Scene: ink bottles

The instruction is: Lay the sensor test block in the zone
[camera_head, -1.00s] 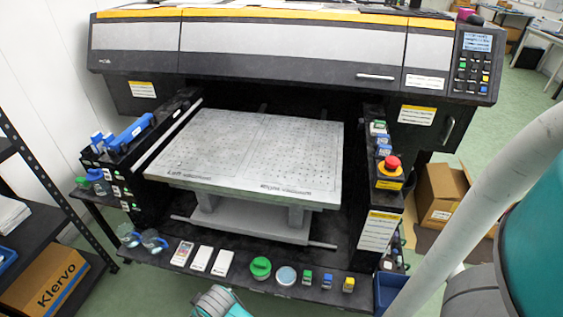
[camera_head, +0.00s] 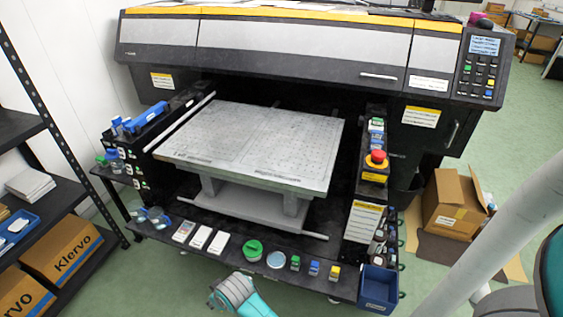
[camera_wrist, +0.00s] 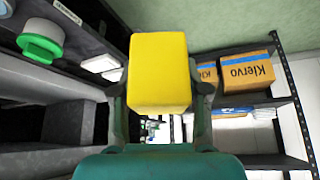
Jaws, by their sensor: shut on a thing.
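A plain yellow block (camera_wrist: 158,72), which I take to be the sensor test block, fills the middle of the wrist view. My gripper (camera_wrist: 161,92) is shut on it, with one dark finger on each side. The block's far side is hidden. I cannot tell which area is the zone.
The front ledge holds a green-lidded jar (camera_head: 252,248), white cards (camera_head: 201,237) and several small bottles. A blue bin (camera_head: 379,287) stands at its right end. A red stop button (camera_head: 376,158) sits right of the bed. A shelf with Klervo boxes (camera_head: 64,256) stands left.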

